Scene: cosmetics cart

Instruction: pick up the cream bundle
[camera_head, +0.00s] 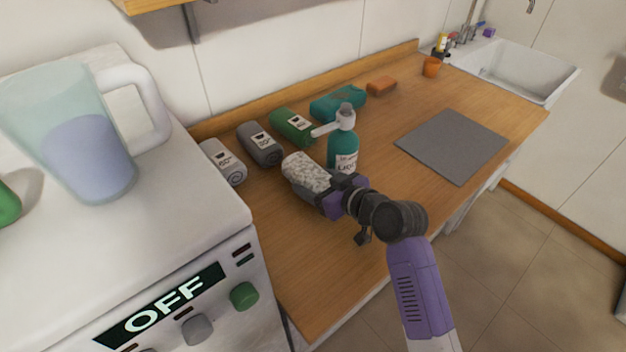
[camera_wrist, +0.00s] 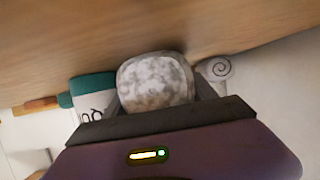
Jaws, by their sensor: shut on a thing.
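The cream bundle (camera_head: 303,170), a pale speckled roll, is between the fingers of my gripper (camera_head: 326,190) in the head view. My gripper is shut on it, and the fingers hide its near end. In the wrist view the rounded speckled end of the bundle (camera_wrist: 155,82) fills the space between the fingers (camera_wrist: 157,108). It is over the wooden counter; I cannot tell whether it touches the wood.
A teal pump bottle (camera_head: 343,148) stands close beside the bundle. Rolled towels in light grey (camera_head: 222,162), dark grey (camera_head: 259,144) and green (camera_head: 292,127) lie along the back. A grey mat (camera_head: 452,145) lies right; a white machine with a jug (camera_head: 85,150) stands left.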

